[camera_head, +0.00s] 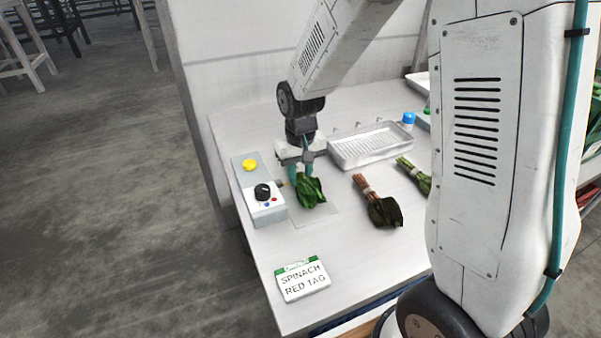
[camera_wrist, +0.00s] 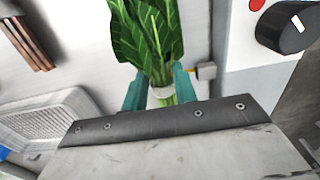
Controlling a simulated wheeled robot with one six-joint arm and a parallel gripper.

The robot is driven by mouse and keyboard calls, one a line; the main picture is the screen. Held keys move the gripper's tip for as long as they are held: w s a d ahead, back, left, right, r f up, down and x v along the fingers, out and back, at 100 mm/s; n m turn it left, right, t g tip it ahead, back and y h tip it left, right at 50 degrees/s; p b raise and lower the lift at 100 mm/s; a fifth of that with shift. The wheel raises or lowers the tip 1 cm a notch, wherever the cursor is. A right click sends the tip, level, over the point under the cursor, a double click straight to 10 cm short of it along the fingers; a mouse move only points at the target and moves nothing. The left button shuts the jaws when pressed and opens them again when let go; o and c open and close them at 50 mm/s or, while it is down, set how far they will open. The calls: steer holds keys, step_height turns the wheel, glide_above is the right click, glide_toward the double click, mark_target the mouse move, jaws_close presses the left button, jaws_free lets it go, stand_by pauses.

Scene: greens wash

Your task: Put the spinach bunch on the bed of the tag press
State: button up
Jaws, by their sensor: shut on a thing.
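The spinach bunch (camera_head: 311,191) has broad dark green leaves. In the wrist view the spinach (camera_wrist: 148,38) shows pale stems with a whitish band, between two teal fingers. My gripper (camera_head: 301,172) is shut on it at the banded stems; the wrist view shows the gripper (camera_wrist: 160,95) closely too. The tag press is the grey unit with a yellow button (camera_head: 249,165) and a white box with a black dial (camera_head: 263,192). Its flat grey bed (camera_head: 322,218) lies under and around the spinach. I cannot tell whether the leaves touch the bed.
A sign reading SPINACH RED TAG (camera_head: 303,281) lies at the front. A bunch with reddish stems and dark leaves (camera_head: 384,211) lies to the right, with another green bunch (camera_head: 413,174) beyond. A white ribbed tray (camera_head: 370,145) stands behind. The front middle of the table is clear.

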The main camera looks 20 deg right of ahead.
mark_target(301, 174)
steer(key=shift+f, duration=0.15)
steer(key=o, duration=1.1)
step_height(301, 174, up, 12)
steer(key=f, duration=0.1)
steer(key=shift+t, duration=0.6)
steer(key=s+d+r, duration=0.1)
steer(key=s+r, duration=0.2)
steer(key=s, duration=0.5)
steer(key=s+d+r, duration=0.1)
steer(key=s+r, duration=0.2)
steer(key=s, duration=0.6)
steer(key=s+d+r, duration=0.1)
steer(key=s+r, duration=0.2)
steer(key=s, duration=0.6)
